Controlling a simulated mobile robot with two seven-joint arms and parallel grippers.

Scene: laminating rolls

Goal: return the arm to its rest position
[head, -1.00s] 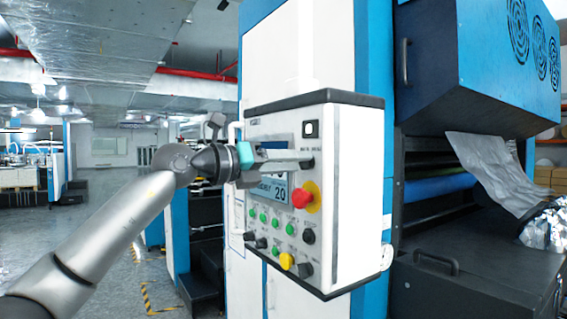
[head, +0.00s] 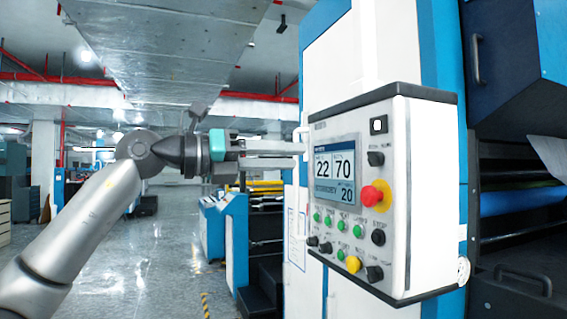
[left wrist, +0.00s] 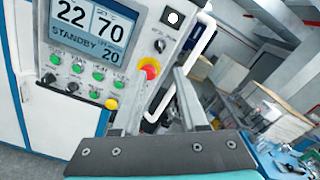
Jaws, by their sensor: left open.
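My left arm comes in from the left in the head view. Its gripper (head: 290,148) has a teal band and grey fingers and points right, just left of the control panel's upper part. The white control panel (head: 432,200) has a lit screen (head: 336,172) reading 22, 70 and 20; the wrist view also shows STANDBY. A red knob (head: 372,195) on a yellow ring sits below right of the screen. I cannot tell whether the fingertips touch the panel's edge. My right gripper is out of view.
The blue and white machine (head: 445,50) stands behind the panel, with dark rollers and a handle (head: 522,281) at right. Open grey floor (head: 150,265) lies to the left, with yellow-black floor marking. Blue cabinets (head: 236,235) stand behind the gripper.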

